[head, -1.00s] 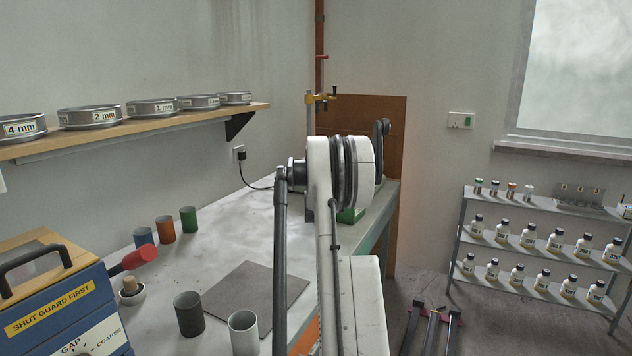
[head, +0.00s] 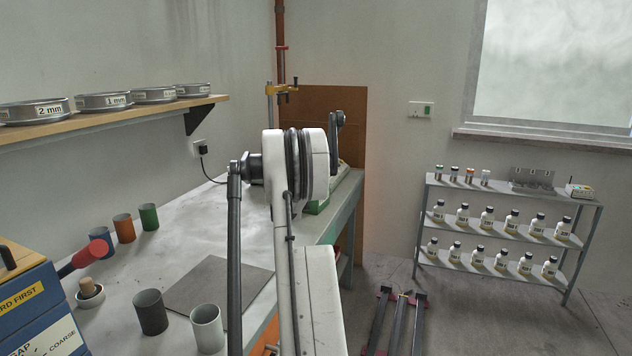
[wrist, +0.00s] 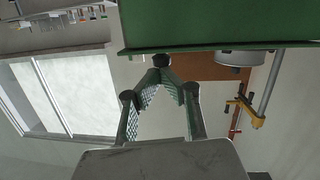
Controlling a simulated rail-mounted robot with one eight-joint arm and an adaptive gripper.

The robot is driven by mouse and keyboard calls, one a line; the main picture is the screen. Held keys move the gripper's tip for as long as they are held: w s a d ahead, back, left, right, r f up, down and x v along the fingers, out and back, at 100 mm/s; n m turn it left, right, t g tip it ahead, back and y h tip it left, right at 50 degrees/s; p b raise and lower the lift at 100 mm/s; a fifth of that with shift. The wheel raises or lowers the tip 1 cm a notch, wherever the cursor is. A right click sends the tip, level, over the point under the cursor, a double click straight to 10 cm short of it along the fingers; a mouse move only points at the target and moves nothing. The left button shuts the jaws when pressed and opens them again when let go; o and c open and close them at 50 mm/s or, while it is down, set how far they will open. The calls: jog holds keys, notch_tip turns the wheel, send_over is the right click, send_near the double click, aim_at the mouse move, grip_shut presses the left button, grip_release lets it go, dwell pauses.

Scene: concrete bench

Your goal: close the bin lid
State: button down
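My gripper (wrist: 162,76) shows in the wrist view, where its two fingers lean inward and their tips come together. The tips are close to the lower edge of a green surface (wrist: 220,32). A small dark round part (wrist: 161,60) sits at that edge by the tips; I cannot tell whether they touch it. In the head view my arm hides the gripper. Behind the arm a bit of a green thing (head: 318,206) shows on the bench. I cannot make out a bin or its lid for certain in either view.
The concrete bench (head: 185,245) holds a grey mat (head: 215,285), several cups (head: 150,312) and a blue box (head: 35,315) at left. A clamp stand (head: 281,90) stands behind. A bottle rack (head: 505,225) stands at right. A wall shelf (head: 110,119) holds sieves.

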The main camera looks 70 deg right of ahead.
jog(key=shift+r+p, duration=0.3)
jog(key=shift+r, duration=0.15)
notch_tip(320, 180, up, 3)
jog(key=shift+a+r+p, duration=0.1)
jog(key=shift+a+p, duration=0.05)
jog(key=shift+p, duration=0.6)
jog(key=p+v, duration=0.1)
jog(key=v, duration=0.9)
jog(key=shift+s, duration=0.15)
